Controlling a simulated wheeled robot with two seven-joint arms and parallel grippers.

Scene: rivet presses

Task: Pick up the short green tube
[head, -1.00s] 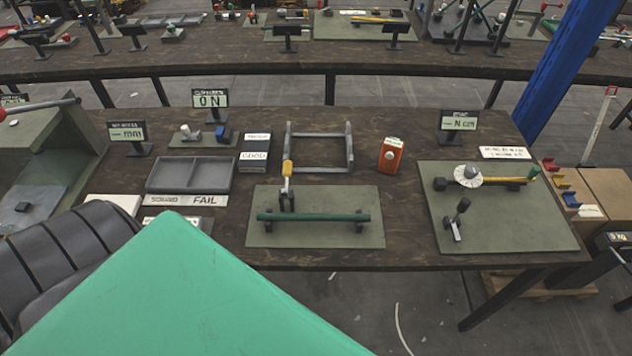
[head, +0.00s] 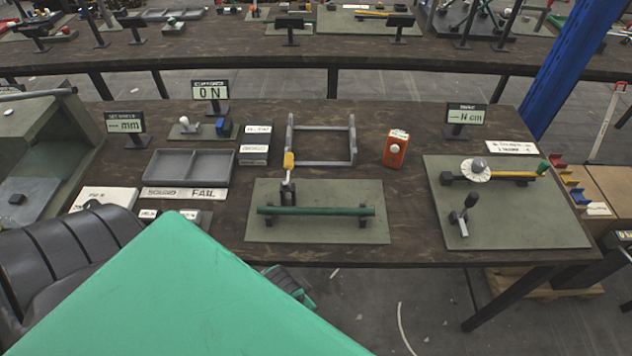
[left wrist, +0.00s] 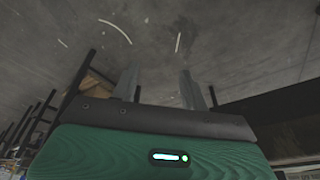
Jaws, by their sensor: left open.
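A green tube (head: 316,211) lies level across two dark supports on a grey-green plate (head: 375,232) near the front of the table. My left gripper (left wrist: 158,80) shows in the left wrist view with its two fingers apart and nothing between them. That view shows floor behind the fingers and no tube. In the head view a green and black part, probably of my left arm, shows below the table's front edge, apart from the tube. The gripper's fingers cannot be made out there. My right gripper is not in view.
A yellow-handled clamp (head: 288,165) stands just behind the tube. A grey frame (head: 352,140), an orange box (head: 396,148) and a grey tray (head: 190,168) are farther back. A second plate (head: 510,220) on the right bears a yellow tube and a dial.

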